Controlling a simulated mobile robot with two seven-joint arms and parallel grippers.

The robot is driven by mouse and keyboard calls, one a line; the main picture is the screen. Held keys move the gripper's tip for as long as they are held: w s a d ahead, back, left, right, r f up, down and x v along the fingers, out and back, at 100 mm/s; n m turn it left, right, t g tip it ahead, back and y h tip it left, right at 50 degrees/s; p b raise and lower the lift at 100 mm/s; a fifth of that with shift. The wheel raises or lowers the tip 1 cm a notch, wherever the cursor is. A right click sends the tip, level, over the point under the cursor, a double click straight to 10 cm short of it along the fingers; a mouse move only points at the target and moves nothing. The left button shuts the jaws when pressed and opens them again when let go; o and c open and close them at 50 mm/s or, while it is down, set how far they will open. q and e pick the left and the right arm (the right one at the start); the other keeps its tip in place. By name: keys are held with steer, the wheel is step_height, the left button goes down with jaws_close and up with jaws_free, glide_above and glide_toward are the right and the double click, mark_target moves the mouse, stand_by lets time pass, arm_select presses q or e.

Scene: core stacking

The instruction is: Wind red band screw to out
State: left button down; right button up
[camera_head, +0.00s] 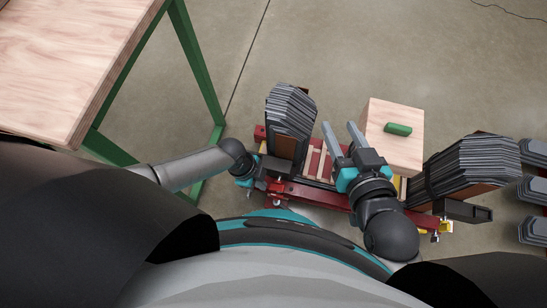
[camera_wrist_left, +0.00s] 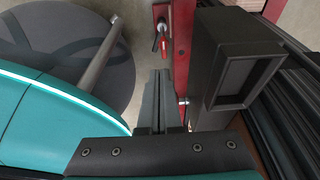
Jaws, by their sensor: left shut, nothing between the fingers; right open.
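A red metal band (camera_head: 310,194) runs along the near side of the stack fixture, and it also shows in the left wrist view (camera_wrist_left: 183,45). A small screw-like fitting with a red part and dark tip (camera_wrist_left: 161,32) sits beside the band in the left wrist view. A small silver fitting (camera_wrist_left: 183,101) is lower on the band. I cannot tell which one is the task's screw. My left gripper (camera_head: 263,186) is shut and empty, close to the band's left end; its fingers (camera_wrist_left: 159,75) point toward the red-tipped fitting, apart from it. My right gripper (camera_head: 340,125) is open and empty above the fixture.
Dark laminated stacks stand at the left (camera_head: 290,115) and right (camera_head: 470,165) of the fixture. A wooden block (camera_head: 395,150) bears a green piece (camera_head: 397,129). A wooden table (camera_head: 75,60) with green legs is at upper left. A dark box-like part (camera_wrist_left: 245,75) is beside my left fingers.

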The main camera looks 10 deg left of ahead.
arm_select(q)
steer(key=shift+d, duration=0.15)
stand_by(0.6)
steer(key=shift+d+r, duration=0.2)
steer(key=shift+d, duration=0.55)
